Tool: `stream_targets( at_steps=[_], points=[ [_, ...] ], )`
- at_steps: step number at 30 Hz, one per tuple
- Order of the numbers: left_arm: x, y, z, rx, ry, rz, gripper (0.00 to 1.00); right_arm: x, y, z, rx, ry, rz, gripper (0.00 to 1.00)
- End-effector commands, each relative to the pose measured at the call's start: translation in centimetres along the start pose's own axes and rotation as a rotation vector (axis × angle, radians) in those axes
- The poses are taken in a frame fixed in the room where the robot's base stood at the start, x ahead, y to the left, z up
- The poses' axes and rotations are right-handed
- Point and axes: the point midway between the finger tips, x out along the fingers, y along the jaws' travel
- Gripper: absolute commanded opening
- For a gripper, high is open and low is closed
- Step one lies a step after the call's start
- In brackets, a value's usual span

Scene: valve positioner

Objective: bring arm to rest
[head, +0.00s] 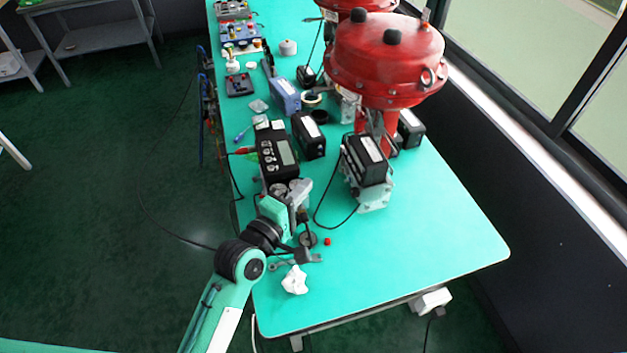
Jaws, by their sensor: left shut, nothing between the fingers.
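My left arm (215,310) comes in from the bottom left and reaches over the near left edge of the green table. My left gripper (314,257) is shut and empty, low over the table, just above a crumpled white cloth (295,280). A red valve actuator (385,60) stands at the back right of the table. A black positioner box on a grey metal body (372,195) stands in front of it. My right gripper is not in view.
A black handheld calibrator (277,155) stands behind my left gripper. A small red cap (327,241) lies beside the gripper. Several boxes and tools line the table's left side. The table's front right (430,240) is clear. A window ledge runs along the right.

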Motion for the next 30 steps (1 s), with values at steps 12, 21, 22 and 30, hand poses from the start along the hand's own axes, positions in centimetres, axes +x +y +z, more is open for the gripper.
stream_targets(
  at_steps=[12,21,22,30],
  points=[
    [-1.1,-0.2,0.0,0.018,-0.002,-0.015,0.00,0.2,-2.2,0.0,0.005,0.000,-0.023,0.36],
    [-8.5,-7.6,-1.0,0.486,-0.085,-0.426,0.00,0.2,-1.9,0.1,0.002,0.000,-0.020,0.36],
    [-9.8,-8.6,-1.2,0.548,-0.109,-0.487,0.00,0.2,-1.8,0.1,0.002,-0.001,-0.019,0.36],
    [-20.7,-13.7,-3.0,0.927,-0.361,-0.914,0.00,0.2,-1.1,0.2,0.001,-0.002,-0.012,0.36]
  ],
)
